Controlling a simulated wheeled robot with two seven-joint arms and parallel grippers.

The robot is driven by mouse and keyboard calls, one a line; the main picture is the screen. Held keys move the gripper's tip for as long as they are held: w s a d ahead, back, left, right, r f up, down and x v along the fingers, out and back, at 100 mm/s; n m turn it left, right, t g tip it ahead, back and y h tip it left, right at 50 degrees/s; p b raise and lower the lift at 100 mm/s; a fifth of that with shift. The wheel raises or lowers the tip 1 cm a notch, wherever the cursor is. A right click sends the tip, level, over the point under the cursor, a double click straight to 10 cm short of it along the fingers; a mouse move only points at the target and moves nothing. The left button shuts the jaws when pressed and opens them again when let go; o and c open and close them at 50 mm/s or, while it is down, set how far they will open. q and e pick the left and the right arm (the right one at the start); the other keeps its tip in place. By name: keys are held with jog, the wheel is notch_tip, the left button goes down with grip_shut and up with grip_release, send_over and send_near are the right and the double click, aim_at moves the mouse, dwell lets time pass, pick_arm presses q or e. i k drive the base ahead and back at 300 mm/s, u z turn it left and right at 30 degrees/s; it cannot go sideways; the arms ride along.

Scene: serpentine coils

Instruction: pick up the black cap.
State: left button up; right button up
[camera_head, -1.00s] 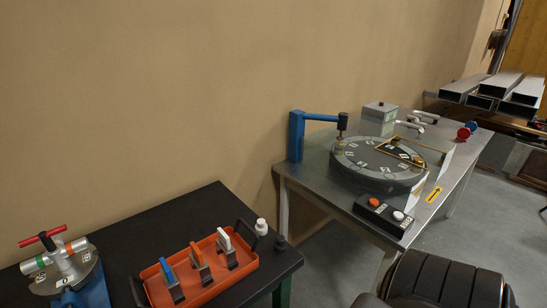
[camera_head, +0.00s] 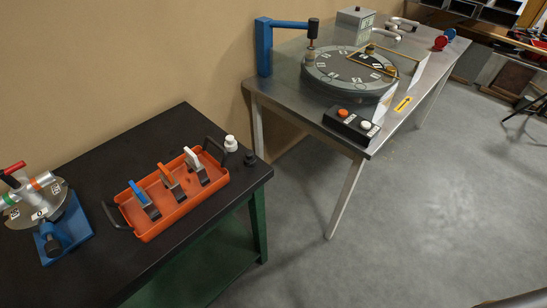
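A small black cap (camera_head: 250,157) stands on the black-topped table (camera_head: 95,160), near its right corner. It is just right of the orange tray's handle and next to a small white cap (camera_head: 231,143), which is slightly farther back. The black cap is dark against the dark table top, so its edges are hard to see. Neither of my grippers shows in the head view.
An orange tray (camera_head: 155,232) with blue, orange and white-topped pieces sits left of the caps. A blue-based fixture (camera_head: 70,238) stands at the left. A metal table (camera_head: 270,92) with a round numbered dial (camera_head: 345,82) and a button box (camera_head: 350,127) stands behind. Grey floor (camera_head: 410,220) is open at right.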

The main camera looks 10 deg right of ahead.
aim_at(250, 158)
jog(key=k, duration=1.3)
jog(key=u, duration=0.75)
jog(key=i, duration=1)
